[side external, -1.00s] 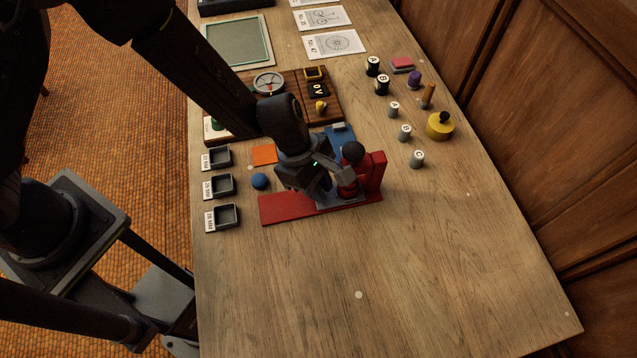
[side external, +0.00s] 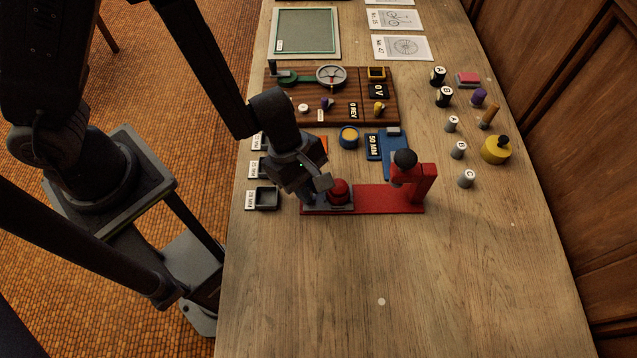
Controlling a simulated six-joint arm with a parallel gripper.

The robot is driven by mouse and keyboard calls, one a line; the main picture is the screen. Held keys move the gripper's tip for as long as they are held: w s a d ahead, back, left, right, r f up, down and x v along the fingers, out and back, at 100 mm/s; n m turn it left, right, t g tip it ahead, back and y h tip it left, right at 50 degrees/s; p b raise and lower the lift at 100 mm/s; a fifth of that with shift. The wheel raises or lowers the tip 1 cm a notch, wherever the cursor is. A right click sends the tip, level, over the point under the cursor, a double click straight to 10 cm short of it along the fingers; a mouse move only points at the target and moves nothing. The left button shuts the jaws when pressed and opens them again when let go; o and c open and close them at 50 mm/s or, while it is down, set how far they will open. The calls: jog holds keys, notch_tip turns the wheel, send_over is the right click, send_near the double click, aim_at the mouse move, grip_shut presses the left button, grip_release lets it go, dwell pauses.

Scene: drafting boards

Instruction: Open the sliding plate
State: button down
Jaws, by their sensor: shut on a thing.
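A red domed piece (side external: 340,192) stands on the plate. My gripper (side external: 314,193) is low at the plate's left part, beside the red piece, and is shut on the plate. The exact grip point is partly hidden by the fingers.
A wooden instrument panel (side external: 350,103) is farther back. The table in front is clear.

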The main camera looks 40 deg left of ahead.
jog(key=c, duration=1.4)
grip_release()
jog(key=shift+r, duration=0.15)
jog(key=shift+v, duration=6.75)
jog(key=s+a+r+m+t+y, duration=0.1)
jog(key=s+a+r+m+t, duration=0.1)
jog(key=a+r+m, duration=0.2)
jog(key=s+a+r+m+t+y, duration=0.1)
jog(key=a+r+m+y, duration=0.1)
jog(key=a+r+m, duration=0.3)
jog(key=s+a+r+m+t+y, duration=0.1)
jog(key=a+r+m, duration=0.3)
jog(key=m, duration=0.5)
jog(key=shift+s+a+r+t+y, duration=0.2)
jog(key=shift+s+r+t+y, duration=0.1)
jog(key=shift+s+r+t, duration=0.6)
